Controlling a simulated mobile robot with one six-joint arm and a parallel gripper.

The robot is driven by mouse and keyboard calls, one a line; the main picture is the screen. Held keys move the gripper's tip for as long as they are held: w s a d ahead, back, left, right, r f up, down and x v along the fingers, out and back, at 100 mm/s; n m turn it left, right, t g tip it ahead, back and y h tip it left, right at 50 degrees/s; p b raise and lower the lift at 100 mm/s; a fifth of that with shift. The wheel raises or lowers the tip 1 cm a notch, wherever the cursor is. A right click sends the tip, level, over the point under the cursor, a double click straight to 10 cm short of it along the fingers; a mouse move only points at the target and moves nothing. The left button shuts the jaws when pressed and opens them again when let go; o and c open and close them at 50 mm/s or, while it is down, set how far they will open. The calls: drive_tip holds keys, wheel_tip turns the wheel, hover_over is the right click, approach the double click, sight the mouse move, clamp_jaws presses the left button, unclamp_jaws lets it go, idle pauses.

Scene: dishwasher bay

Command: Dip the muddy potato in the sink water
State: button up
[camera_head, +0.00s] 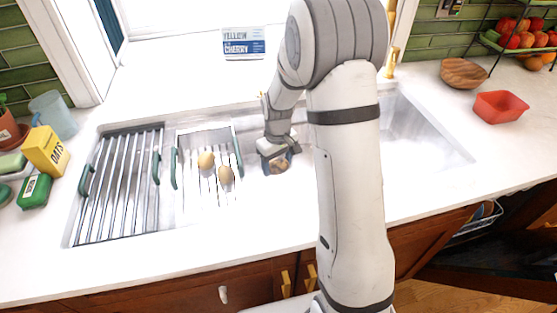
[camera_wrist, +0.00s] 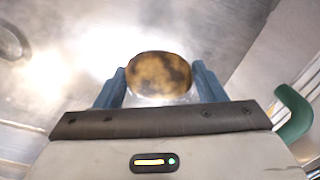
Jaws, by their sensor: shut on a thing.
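The muddy potato (camera_wrist: 160,75) is brown-yellow with dark patches and sits between the two blue fingers of my gripper (camera_wrist: 161,84) in the wrist view. In the head view my gripper (camera_head: 276,160) points down, with the potato (camera_head: 278,166) at its tips, just right of the drying rack. The sink (camera_head: 425,130) is a bright basin, partly hidden behind my arm. I cannot tell the water level, or whether the potato touches water. In the wrist view a bright metal surface lies beyond the potato, with a round drain-like shape at upper left.
Two clean potatoes (camera_head: 206,160) lie on the rack with green handles (camera_head: 239,150). A ribbed draining rack (camera_head: 120,190) is further left. A yellow oats box (camera_head: 45,151) and green sponge pack (camera_head: 34,191) stand far left. A red bowl (camera_head: 500,107) and wooden bowl (camera_head: 464,72) are at right.

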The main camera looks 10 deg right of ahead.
drive_tip(key=shift+f+b, duration=3.7)
drive_tip(key=shift+f, duration=2.35)
drive_tip(key=shift+r+p, duration=0.6)
drive_tip(key=shift+r, duration=0.25)
wheel_tip(320, 180, up, 23)
drive_tip(key=p, duration=1.5)
hover_over(278, 162)
drive_tip(key=shift+f, duration=0.1)
